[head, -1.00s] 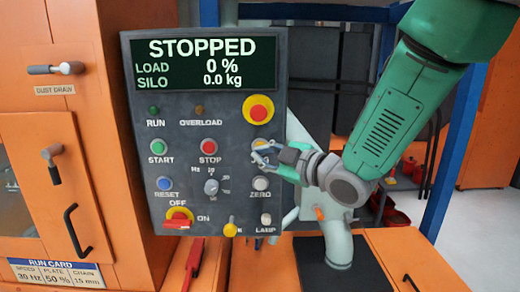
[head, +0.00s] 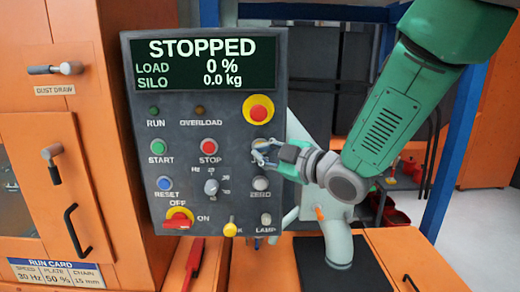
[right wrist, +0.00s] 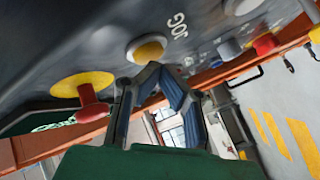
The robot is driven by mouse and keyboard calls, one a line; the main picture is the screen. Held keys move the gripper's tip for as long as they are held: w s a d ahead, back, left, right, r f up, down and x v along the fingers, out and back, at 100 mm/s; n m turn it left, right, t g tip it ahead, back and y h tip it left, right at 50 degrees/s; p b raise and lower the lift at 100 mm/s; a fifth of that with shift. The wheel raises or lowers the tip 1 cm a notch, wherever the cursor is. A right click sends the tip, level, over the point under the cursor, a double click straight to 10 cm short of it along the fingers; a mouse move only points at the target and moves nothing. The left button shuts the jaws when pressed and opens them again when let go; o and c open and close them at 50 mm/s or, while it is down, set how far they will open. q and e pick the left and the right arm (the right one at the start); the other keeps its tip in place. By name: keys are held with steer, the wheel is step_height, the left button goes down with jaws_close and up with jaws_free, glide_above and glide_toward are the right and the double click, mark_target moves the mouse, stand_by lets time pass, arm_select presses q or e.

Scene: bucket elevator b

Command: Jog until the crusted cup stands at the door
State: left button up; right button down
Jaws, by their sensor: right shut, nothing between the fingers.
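The control panel (head: 200,265) reads STOPPED, load 0 %, silo 0.0 kg on its display (head: 206,64). The yellow jog button (head: 259,143) is partly behind my right gripper (head: 260,153). In the right wrist view the jog button (right wrist: 148,50) sits in a pale ring beside the JOG label. My right gripper (right wrist: 160,78) is shut and empty, its fingertips close to that button; I cannot tell whether they touch. An orange door (head: 50,185) with a black handle stands left of the panel. No crusted cup is visible. My left gripper is not in view.
A red emergency stop (head: 258,112) on a yellow base is just above the jog button. The zero button (head: 261,183) is below it. A red-and-yellow off/on switch (head: 179,218) is at lower left. A blue post (head: 455,150) stands to the right.

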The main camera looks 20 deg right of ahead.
steer(key=shift+w+d, duration=0.1)
steer(key=shift+w, duration=0.3)
stand_by(0.6)
steer(key=shift+s+a, duration=0.25)
steer(key=shift+s, duration=0.6)
steer(key=s, duration=0.2)
steer(key=s+a+b, duration=0.1)
steer(key=s, duration=0.1)
steer(key=shift+s+a, duration=0.2)
steer(key=shift+s, duration=0.15)
